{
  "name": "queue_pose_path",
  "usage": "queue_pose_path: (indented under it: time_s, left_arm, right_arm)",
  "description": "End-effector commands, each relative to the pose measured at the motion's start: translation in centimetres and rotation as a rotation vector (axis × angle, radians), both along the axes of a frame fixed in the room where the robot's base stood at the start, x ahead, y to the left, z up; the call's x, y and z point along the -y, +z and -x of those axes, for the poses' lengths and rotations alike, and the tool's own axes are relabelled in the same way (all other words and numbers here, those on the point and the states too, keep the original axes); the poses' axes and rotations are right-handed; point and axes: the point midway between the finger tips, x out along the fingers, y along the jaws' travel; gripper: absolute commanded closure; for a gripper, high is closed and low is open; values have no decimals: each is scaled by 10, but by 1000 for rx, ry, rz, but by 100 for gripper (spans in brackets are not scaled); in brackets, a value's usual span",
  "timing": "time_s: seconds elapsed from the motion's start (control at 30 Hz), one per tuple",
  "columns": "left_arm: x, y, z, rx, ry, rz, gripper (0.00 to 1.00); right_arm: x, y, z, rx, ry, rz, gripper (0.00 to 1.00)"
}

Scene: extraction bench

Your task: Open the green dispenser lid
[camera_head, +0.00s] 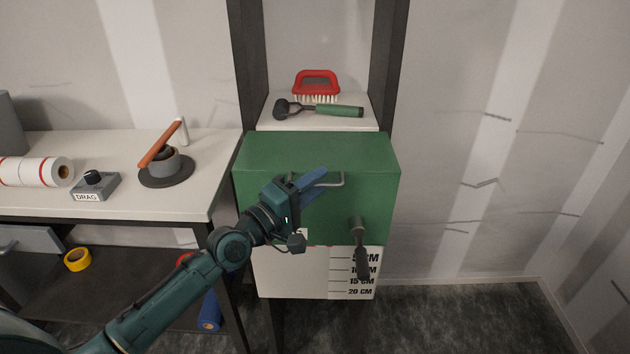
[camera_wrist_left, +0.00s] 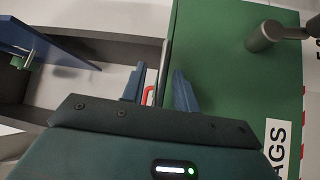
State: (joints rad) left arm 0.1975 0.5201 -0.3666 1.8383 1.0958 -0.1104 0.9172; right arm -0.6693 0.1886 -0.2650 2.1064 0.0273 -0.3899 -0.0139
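The green dispenser lid (camera_head: 270,155) covers the top of a white cabinet and appears shut. In the left wrist view the fingers (camera_wrist_left: 158,90) stand apart, with the green lid (camera_wrist_left: 215,60) to the right. A grey knob with a dark crank (camera_head: 359,235) is on the lid's lower right. My right gripper is not in view.
A red brush (camera_head: 317,85) and a green-handled tool (camera_head: 335,111) lie on the white shelf (camera_head: 275,121) behind the lid. The floor at right is clear.

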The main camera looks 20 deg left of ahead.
Motion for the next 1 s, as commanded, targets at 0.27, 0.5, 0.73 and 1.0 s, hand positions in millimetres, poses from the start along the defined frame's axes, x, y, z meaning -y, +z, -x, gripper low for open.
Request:
queue_pose_path:
  time_s: [0.27,0.5,0.73,1.0]
  left_arm:
    - [1,0,-3,0,0,-1,70]
    - [1,0,-2,0,0,-1,86]
    - [1,0,-2,0,0,-1,100]
    - [1,0,-2,0,0,-1,100]
  right_arm:
    - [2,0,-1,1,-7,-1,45]
    - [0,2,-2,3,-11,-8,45]
    - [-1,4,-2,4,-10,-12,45]
    - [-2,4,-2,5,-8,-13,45]
